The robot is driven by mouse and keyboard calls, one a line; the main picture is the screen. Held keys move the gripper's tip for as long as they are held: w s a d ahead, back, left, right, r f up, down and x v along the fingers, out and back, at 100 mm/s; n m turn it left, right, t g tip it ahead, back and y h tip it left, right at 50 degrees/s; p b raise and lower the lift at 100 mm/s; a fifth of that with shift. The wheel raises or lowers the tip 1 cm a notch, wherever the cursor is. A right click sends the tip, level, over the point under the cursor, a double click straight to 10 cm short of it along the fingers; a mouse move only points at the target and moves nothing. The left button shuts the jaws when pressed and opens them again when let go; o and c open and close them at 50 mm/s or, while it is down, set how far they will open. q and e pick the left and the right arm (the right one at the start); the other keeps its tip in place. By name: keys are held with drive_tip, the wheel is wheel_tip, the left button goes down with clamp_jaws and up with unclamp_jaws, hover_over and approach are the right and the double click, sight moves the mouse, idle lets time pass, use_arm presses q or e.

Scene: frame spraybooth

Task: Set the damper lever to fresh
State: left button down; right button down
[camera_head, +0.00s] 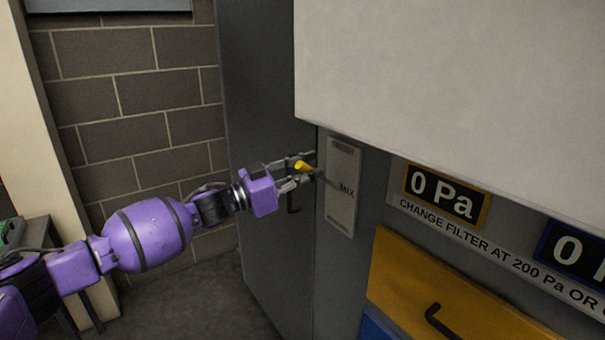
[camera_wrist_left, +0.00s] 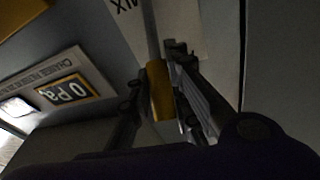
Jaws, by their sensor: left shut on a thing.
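The damper lever is a grey rod with a yellow grip (camera_head: 303,166), set against a pale label plate (camera_head: 343,188) on the grey cabinet. The plate reads MIX beside the lever; a word at its top edge is too dim to read surely. My left gripper (camera_head: 302,168) is shut on the yellow grip, with the rod running right to the plate at about the MIX height. In the left wrist view the yellow grip (camera_wrist_left: 160,90) sits between the fingers, and part of MIX shows above. My right gripper is not in view.
A large pale panel (camera_head: 450,80) juts out above right. A gauge reading 0 Pa (camera_head: 445,195) and a yellow panel with a black handle (camera_head: 430,300) lie to the right. A brick wall (camera_head: 140,110) stands behind my left arm. A dark handle (camera_head: 293,200) hangs just below the gripper.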

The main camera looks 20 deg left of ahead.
use_arm(q)
drive_tip(key=shift+r, duration=0.35)
drive_tip(key=shift+w, duration=0.1)
drive_tip(key=c, duration=1.6)
unclamp_jaws()
drive_tip(key=shift+d+f, duration=0.1)
drive_tip(key=shift+f, duration=0.1)
drive_tip(key=v, duration=1.2)
drive_tip(key=shift+w, duration=0.1)
